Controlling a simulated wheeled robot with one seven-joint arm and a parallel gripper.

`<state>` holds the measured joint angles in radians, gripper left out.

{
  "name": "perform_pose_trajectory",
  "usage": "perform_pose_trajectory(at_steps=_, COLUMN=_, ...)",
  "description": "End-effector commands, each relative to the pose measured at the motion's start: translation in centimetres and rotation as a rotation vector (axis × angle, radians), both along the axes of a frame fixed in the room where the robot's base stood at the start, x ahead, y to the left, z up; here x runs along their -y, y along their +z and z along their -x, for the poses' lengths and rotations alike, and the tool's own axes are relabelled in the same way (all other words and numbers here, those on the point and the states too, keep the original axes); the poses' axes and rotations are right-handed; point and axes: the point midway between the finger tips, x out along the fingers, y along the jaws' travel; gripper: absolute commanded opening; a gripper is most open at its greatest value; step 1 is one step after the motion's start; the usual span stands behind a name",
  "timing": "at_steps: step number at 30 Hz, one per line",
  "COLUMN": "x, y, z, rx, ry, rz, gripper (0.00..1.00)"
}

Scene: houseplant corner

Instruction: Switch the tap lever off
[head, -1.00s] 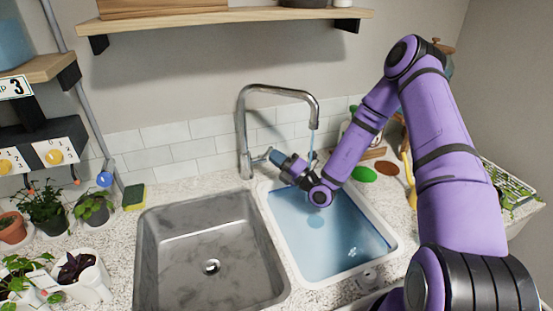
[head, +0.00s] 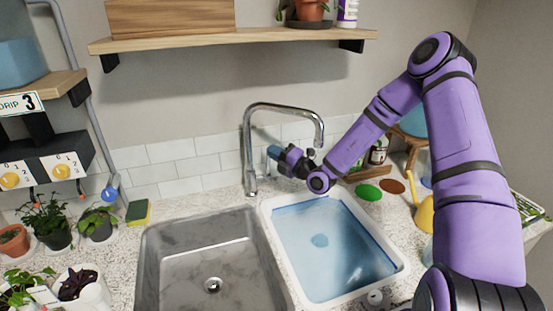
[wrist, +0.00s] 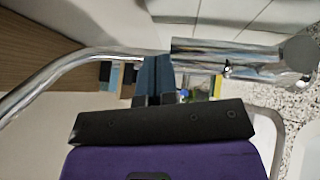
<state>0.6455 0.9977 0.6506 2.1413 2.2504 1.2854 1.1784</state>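The chrome tap (head: 248,150) stands behind the two basins, its spout arching right over the white-rimmed basin. It also shows close up in the wrist view (wrist: 215,50). A short chrome stub that looks like the tap lever (head: 264,178) shows low on the tap's right side; its exact position is hard to tell. My gripper (head: 273,153) is raised just right of the tap's upright, above that stub. In the wrist view its blue fingers (wrist: 157,72) are together with nothing visible between them. Whether they touch the tap is unclear. No water stream shows below the spout.
The right basin (head: 395,258) holds blue water; the left steel basin (head: 160,265) is empty. A sponge (head: 138,212) and potted plants (head: 48,222) stand left. Green and brown discs (head: 368,192) and a yellow watering can (head: 424,215) lie right. A shelf (head: 230,42) hangs above.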

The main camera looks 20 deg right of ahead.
Motion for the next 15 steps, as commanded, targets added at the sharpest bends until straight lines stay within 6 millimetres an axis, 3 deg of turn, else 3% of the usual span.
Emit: perform_pose_trajectory(at_steps=15, x=0.0, y=0.5, z=-1.3, rx=0.005, ry=-0.003, rz=-0.001, gripper=0.00)
